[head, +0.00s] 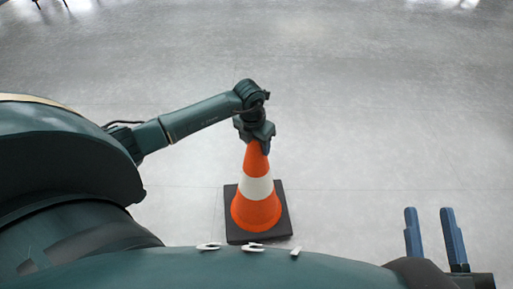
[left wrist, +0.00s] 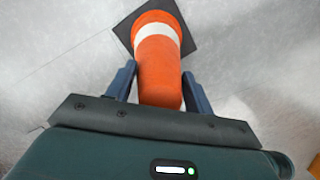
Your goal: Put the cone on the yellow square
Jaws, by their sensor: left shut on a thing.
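The orange cone (head: 257,213) has a white band and a black square base. It is roughly upright on or just above the grey floor; I cannot tell which. My left gripper (head: 258,143) is shut on the cone near its tip. The left wrist view shows the cone (left wrist: 158,60) between the two blue fingers of my left gripper (left wrist: 158,76). My right gripper (head: 432,222) is at the lower right of the head view, with its blue fingers apart and nothing between them. No yellow square is clearly visible.
The grey floor (head: 370,120) is clear around the cone and beyond it. A small yellow-orange patch (left wrist: 315,167) shows at the lower right corner of the left wrist view; I cannot tell what it is. Dark thin legs (head: 50,5) stand at the far upper left.

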